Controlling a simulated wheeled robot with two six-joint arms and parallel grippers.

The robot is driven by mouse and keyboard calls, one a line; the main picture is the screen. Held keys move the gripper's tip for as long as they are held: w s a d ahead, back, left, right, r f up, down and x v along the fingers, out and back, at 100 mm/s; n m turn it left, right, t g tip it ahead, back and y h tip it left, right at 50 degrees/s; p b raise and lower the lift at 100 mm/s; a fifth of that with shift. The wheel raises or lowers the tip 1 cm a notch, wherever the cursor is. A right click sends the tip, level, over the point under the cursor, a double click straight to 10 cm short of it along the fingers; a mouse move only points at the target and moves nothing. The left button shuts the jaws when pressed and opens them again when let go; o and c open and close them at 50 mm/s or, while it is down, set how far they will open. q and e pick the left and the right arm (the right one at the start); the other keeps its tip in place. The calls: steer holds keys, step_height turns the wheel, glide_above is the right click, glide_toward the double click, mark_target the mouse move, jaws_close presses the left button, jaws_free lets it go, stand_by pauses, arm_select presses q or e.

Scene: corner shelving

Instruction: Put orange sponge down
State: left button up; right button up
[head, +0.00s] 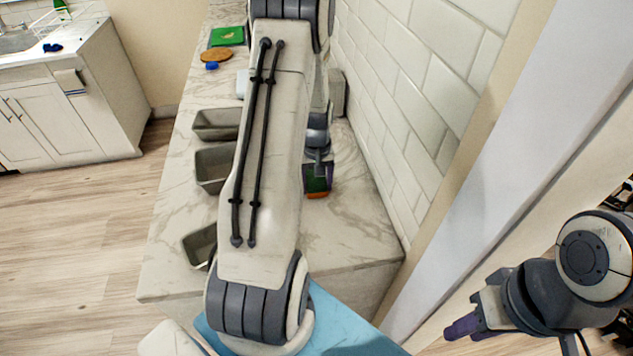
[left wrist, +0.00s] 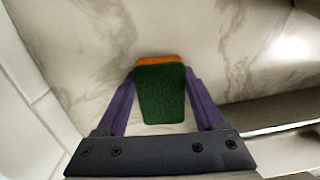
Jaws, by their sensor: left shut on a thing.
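The orange sponge, with a dark green face and an orange edge, shows in the head view (head: 317,186) over the marble counter (head: 345,225), near the tiled wall. In the left wrist view the sponge (left wrist: 160,95) sits between the two purple fingers of my left gripper (left wrist: 160,82), which is shut on it. In the head view my left gripper (head: 318,174) points down at the counter. Whether the sponge touches the counter is hard to tell. My right gripper (head: 462,326) is off to the lower right, away from the counter; its finger gap is not clear.
Grey metal trays stand along the counter's left side: a far one (head: 217,124), a middle one (head: 213,167) and a near one (head: 199,246), partly hidden by my arm. A white tiled wall (head: 410,90) borders the right. The counter's near right area is bare.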

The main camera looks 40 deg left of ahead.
arm_select(q)
steer(key=shift+f, duration=0.15)
steer(key=o, duration=1.2)
